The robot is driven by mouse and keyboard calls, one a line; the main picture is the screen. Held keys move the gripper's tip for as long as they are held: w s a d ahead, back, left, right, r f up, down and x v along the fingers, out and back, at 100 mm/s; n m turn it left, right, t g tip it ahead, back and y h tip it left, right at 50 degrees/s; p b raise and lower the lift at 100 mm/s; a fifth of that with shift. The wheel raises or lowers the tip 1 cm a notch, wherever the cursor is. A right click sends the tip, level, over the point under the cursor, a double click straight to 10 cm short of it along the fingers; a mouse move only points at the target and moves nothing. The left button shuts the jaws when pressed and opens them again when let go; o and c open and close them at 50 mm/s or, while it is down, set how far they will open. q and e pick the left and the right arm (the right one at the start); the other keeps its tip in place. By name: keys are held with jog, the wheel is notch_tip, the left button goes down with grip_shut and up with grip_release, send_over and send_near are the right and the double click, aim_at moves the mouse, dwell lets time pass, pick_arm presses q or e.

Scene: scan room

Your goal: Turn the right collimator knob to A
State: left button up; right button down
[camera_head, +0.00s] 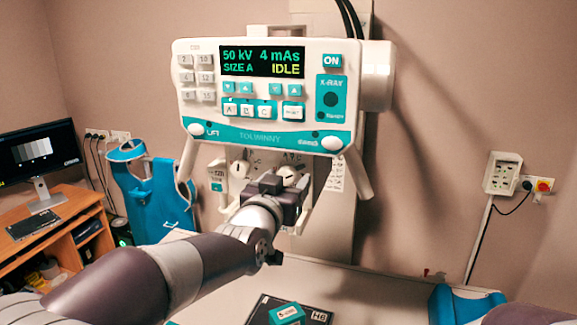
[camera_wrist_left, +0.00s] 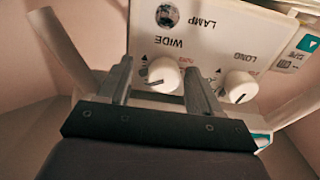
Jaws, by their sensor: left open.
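The right collimator knob (camera_head: 291,174) is white, on the collimator panel (camera_head: 212,172) below the console. The wrist view is upside down and shows this knob (camera_wrist_left: 163,74), beside the word WIDE, with a dark pointer line towards the picture's left. The left collimator knob (camera_head: 239,169) is by the word LONG in the wrist view (camera_wrist_left: 240,87). My left gripper (camera_head: 277,183) is open, its fingers (camera_wrist_left: 160,78) to either side of the right knob in the wrist picture. I cannot tell whether they touch it. My right gripper is out of view.
The console (camera_head: 262,95) overhangs the collimator and reads SIZE A and IDLE. Slanted white handles (camera_head: 357,172) flank the knobs. A tabletop (camera_head: 375,297) below holds a dark plate (camera_head: 318,314) and a teal box (camera_head: 287,313). A desk with a monitor is at left.

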pick_arm(q)
jog(key=shift+w+a+r, duration=0.1)
jog(key=shift+w+r, duration=0.05)
jog(key=shift+w, duration=0.1)
jog(key=shift+s+a, duration=0.15)
jog(key=shift+a, duration=0.15)
jog(key=shift+d, duration=0.2)
jog(key=shift+c, duration=0.3)
jog(key=shift+w+d, duration=0.15)
jog(key=shift+w, duration=0.05)
jog(key=c, duration=1)
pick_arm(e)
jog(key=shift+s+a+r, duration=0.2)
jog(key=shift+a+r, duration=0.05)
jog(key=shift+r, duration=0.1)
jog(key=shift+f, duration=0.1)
